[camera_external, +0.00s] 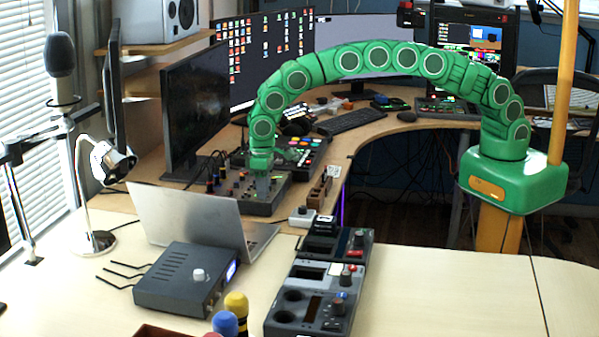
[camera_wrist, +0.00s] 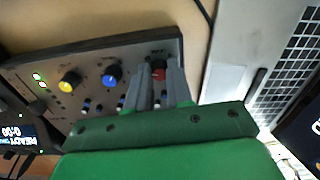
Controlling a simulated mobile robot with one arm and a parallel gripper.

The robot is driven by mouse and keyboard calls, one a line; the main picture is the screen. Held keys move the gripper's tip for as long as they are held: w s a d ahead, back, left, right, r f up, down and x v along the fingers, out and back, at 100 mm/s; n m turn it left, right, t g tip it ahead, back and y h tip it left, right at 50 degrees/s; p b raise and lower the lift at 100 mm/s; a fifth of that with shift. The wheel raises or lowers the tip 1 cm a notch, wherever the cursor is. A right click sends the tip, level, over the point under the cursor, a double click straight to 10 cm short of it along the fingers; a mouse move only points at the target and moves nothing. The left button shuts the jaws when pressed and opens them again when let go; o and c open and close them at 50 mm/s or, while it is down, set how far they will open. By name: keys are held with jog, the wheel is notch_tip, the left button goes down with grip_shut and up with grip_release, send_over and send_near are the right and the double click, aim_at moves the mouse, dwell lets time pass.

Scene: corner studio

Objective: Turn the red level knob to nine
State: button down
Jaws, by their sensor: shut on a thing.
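The red level knob (camera_wrist: 158,70) sits on a dark control panel (camera_wrist: 40,72) and shows between my fingertips in the wrist view. My gripper (camera_wrist: 160,85) is shut on this knob, with a grey finger on either side of it. The fingers and the green palm hide part of the knob and the panel, and I cannot read the knob's setting. In the external view my gripper (camera_external: 264,178) reaches down onto the dark mixer-like panel (camera_external: 240,205), and the knob cannot be made out there.
A yellow knob (camera_wrist: 70,82) and a blue knob (camera_wrist: 112,76) stand on the same panel, with small sliders below. An open laptop (camera_external: 190,215) stands close in front of the panel. A pad controller (camera_external: 300,150) lies behind it.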

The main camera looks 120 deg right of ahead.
dwell(0.4)
jog(key=c, duration=1)
grip_release()
notch_tip(320, 180, up, 7)
jog(key=shift+r, duration=0.4)
